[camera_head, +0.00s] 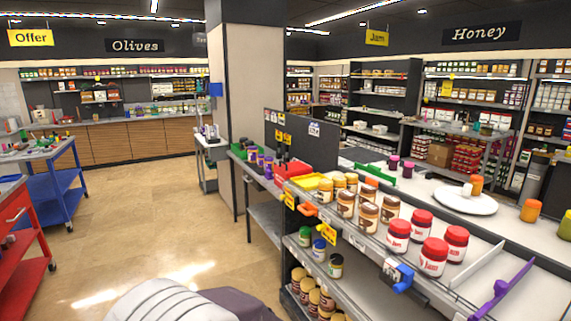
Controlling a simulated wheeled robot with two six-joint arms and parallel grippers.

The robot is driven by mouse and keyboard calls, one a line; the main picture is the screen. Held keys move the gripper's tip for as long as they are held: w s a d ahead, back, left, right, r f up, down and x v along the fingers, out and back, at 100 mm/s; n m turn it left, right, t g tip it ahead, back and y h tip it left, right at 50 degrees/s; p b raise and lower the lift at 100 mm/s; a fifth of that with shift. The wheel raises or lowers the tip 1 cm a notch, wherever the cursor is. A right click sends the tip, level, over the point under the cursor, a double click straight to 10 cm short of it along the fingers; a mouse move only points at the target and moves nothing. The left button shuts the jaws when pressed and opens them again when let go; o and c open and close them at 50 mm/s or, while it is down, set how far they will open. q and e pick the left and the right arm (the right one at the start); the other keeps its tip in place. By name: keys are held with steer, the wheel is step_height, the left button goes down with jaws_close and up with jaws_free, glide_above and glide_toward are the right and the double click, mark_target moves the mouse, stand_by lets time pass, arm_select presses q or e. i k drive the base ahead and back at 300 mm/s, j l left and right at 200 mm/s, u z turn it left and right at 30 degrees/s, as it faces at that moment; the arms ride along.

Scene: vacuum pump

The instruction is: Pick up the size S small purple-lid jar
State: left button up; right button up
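Two small purple-pink items (393,162) that look like jars stand on the white counter behind the shelf unit. Several small dark jars with purple tops (260,159) stand farther back, left of a red bin. Sizes and labels are too small to read, so I cannot tell which is size S. Neither of my grippers shows in the head view.
A shelf unit on the right holds red-lid jam jars (433,254) and brown-label jars (368,214). A purple bar (502,288) lies at its right end. A pillar (250,110) rises behind. A blue cart (48,180) stands left; the middle floor (150,215) is clear.

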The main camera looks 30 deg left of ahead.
mark_target(261, 157)
steer(key=i+j+u, duration=1.15)
steer(key=i+u, duration=0.35)
steer(key=i+j, duration=0.1)
steer(key=i, duration=1.3)
steer(key=i+j, duration=0.15)
steer(key=i, duration=0.55)
steer(key=i+j+z, duration=0.1)
steer(key=i+z, duration=0.25)
steer(key=z, duration=0.15)
steer(key=i+j+z, duration=0.2)
steer(key=i+z, duration=0.25)
steer(key=i+j+z, duration=0.2)
steer(key=z, duration=0.3)
steer(key=i+j+z, duration=0.2)
steer(key=j+z, duration=0.3)
steer(key=i+j+z, duration=0.1)
steer(key=j+z, duration=0.75)
steer(key=j, duration=0.25)
steer(key=j+z, duration=0.35)
steer(key=j, duration=0.35)
